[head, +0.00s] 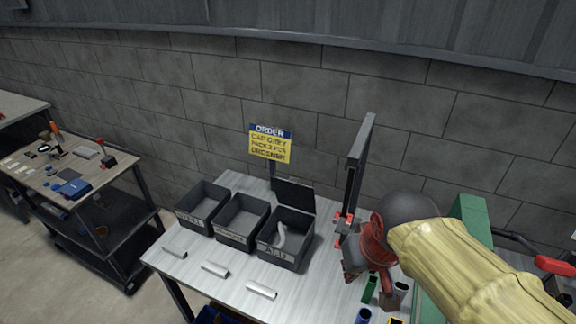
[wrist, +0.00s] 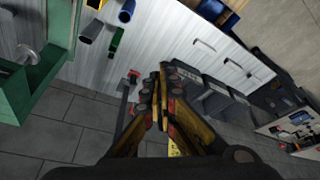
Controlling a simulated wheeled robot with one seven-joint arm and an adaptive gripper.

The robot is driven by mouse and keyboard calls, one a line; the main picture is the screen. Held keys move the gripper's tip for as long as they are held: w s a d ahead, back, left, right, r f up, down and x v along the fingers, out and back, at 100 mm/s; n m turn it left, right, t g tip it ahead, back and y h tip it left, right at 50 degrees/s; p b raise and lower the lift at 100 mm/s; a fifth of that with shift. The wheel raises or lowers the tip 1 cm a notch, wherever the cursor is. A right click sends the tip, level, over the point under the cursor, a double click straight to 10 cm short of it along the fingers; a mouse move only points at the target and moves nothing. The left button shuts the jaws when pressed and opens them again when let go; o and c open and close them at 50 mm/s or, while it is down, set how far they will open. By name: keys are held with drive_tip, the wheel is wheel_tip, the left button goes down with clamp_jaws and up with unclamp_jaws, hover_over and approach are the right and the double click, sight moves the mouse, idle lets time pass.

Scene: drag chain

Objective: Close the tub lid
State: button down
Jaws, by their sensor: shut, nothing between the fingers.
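The tub marked ALU (head: 281,253) is the rightmost of three dark grey tubs on the light metal table. Its dark lid (head: 294,195) stands open, raised at the tub's back edge. A pale curved piece (head: 280,236) lies inside. My gripper (wrist: 163,70) is shut and empty in the wrist view. In the head view my arm comes from the right and its end is right of the ALU tub, apart from it; the fingertips are hard to make out there. In the wrist view the fingers partly cover the tub area, and I cannot make out the lid.
Two open tubs, left (head: 201,205) and middle (head: 242,221), stand beside the ALU tub. A dark upright post (head: 356,165) rises between tub and arm. Light bars (head: 261,290) lie in front. A green part (head: 369,289) stands at the right. An order sign (head: 270,144) is behind.

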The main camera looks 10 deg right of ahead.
drive_tip(key=w+r+g+p, duration=0.4)
drive_tip(key=w+p, duration=0.5)
drive_tip(key=w, duration=0.9)
drive_tip(key=w+f+m+p, duration=0.25)
drive_tip(key=w+p, duration=0.35)
drive_tip(key=w, duration=1.1)
drive_tip(key=w+f+m+p, duration=0.2)
drive_tip(key=w+m+p, duration=0.25)
drive_tip(key=w, duration=1.15)
wheel_tip(320, 180, down, 11)
drive_tip(key=s+a+p, duration=0.1)
drive_tip(key=s+p, duration=0.1)
drive_tip(key=p, duration=0.2)
drive_tip(key=shift+s+a+r+t, duration=0.15)
drive_tip(key=shift+s+r+t, duration=0.05)
drive_tip(key=shift+s+t, duration=0.1)
